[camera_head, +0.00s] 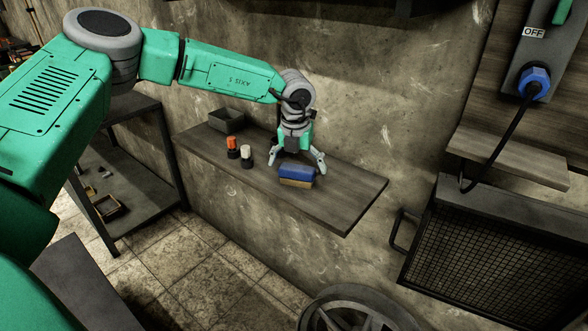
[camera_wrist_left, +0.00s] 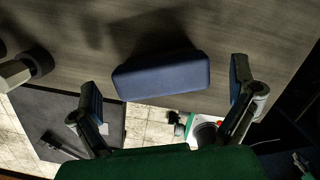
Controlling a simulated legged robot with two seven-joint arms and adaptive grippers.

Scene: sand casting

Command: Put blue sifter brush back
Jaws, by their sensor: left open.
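The blue sifter brush (camera_head: 297,173) has a blue top and a tan lower part. It lies on the wall shelf (camera_head: 345,198), and its blue top shows in the left wrist view (camera_wrist_left: 162,76). My left gripper (camera_head: 302,164) is open just above and behind the brush in the head view. In the left wrist view its two fingers (camera_wrist_left: 165,98) are spread wide, with the brush between and beyond them. I see no contact with the brush. My right gripper is not in view.
Two small brushes, one orange-topped (camera_head: 232,145) and one white-topped (camera_head: 246,154), stand left of the blue brush. A grey box (camera_head: 226,121) sits at the shelf's left end. The shelf's right end is bare. A mesh-fronted unit (camera_head: 490,255) stands at the right.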

